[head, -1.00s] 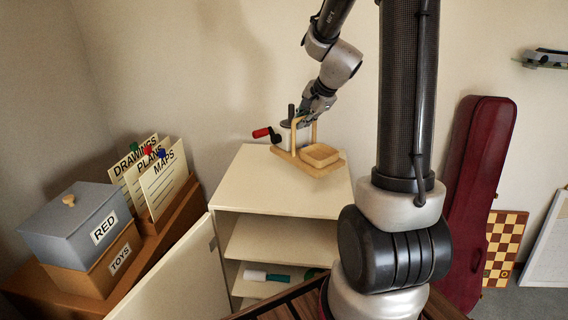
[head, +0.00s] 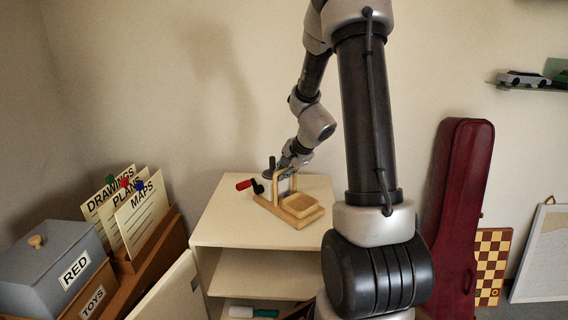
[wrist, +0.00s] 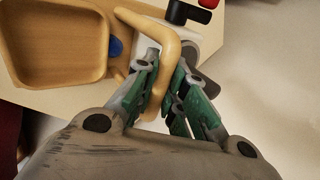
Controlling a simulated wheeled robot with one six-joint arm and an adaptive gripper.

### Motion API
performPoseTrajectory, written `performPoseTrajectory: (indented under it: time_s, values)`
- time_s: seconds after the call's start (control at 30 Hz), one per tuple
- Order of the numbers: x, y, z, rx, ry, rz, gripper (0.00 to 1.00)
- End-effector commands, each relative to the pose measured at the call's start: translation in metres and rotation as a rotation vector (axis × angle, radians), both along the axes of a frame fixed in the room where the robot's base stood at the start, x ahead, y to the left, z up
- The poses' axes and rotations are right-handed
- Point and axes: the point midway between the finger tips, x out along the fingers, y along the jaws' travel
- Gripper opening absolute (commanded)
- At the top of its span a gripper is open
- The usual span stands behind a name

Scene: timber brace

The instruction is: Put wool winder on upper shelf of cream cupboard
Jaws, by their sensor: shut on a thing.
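The wool winder (head: 290,208) is a wooden base with a square tray, an upright wooden handle and a crank with a red grip. It is at the top of the cream cupboard (head: 213,233), by the head view; I cannot tell if it rests on the top or hangs just above. My gripper (head: 282,176) is shut on the winder's wooden handle, which shows between the green-padded fingers (wrist: 160,88) in the wrist view. The cupboard's door stands open at the left, and the upper shelf (head: 262,274) inside looks empty.
A lower shelf holds a white and green cylinder (head: 252,312). Left of the cupboard are a grey box marked RED (head: 48,258) and a file holder with cards (head: 140,215). A dark red instrument case (head: 460,215) and a chessboard (head: 490,265) stand at the right.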

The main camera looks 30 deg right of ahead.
Motion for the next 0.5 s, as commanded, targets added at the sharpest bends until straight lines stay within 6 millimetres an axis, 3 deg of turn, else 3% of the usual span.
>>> performPoseTrajectory:
  time_s: [0.27, 0.3, 0.37, 0.5]
  values:
    - [0.0008, -0.0002, -0.0030, -0.002, -0.002, 0.000, 0.00]
    - [0.0000, 0.0001, -0.0043, 0.000, 0.000, 0.000, 0.20]
    - [0.0001, 0.0001, -0.0041, 0.000, 0.000, 0.000, 0.31]
    - [0.0001, 0.0000, -0.0038, -0.001, 0.000, 0.000, 0.34]
